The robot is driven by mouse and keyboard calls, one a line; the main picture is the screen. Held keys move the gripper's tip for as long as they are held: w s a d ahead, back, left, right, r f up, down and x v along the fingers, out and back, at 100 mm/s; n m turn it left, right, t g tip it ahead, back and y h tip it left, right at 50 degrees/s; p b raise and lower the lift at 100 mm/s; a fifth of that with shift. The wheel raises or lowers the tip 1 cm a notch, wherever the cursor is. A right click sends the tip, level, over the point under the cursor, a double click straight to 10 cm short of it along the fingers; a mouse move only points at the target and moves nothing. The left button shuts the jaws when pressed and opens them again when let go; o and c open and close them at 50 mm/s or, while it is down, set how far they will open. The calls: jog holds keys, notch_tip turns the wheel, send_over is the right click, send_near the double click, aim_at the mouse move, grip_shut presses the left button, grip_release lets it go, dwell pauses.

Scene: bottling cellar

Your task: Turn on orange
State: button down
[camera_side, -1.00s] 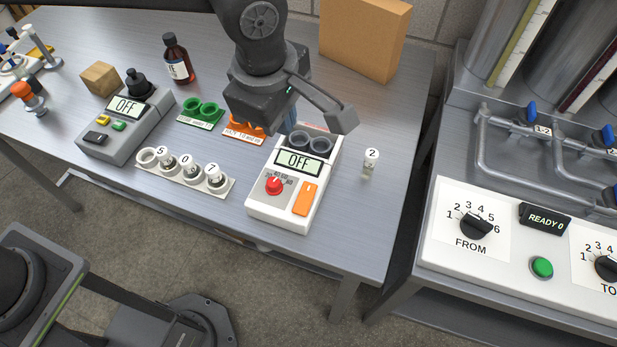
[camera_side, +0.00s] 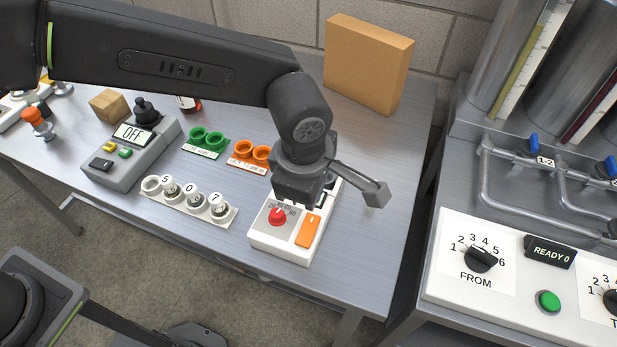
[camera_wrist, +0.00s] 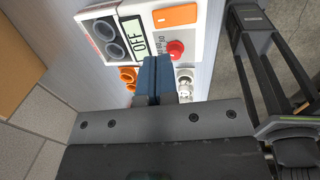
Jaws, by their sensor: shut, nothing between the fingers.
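A white device (camera_side: 284,245) stands near the table's front edge. Its orange switch (camera_side: 309,231) is at its front right, and its red knob (camera_side: 277,216) is beside it on the left. The orange switch also shows at the top of the wrist view (camera_wrist: 175,15), with the display (camera_wrist: 138,37) reading OFF. My gripper (camera_wrist: 155,66) is shut and empty, its blue fingers over the device's side in the wrist view. In the side view my wrist hides the fingertips and most of the display. I cannot tell the fingers' height above the device.
A grey device (camera_side: 130,154), also reading OFF, stands left. Green cups (camera_side: 206,138), orange cups (camera_side: 254,155) and a white rack (camera_side: 188,203) of numbered vials lie between. A cardboard box (camera_side: 367,62) stands behind. A panel (camera_side: 500,283) with dials is at right.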

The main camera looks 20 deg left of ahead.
aim_at(310, 225)
jog(key=f, duration=0.3)
jog(key=w+f, duration=0.1)
jog(key=f, duration=0.5)
jog(key=shift+w, duration=0.25)
jog(key=shift+f, duration=0.1)
jog(key=shift+w+f+g, duration=0.15)
jog(key=shift+f+g, duration=0.15)
jog(key=shift+g, duration=0.1)
jog(key=shift+s+r, duration=0.4)
jog(key=shift+s, duration=0.35)
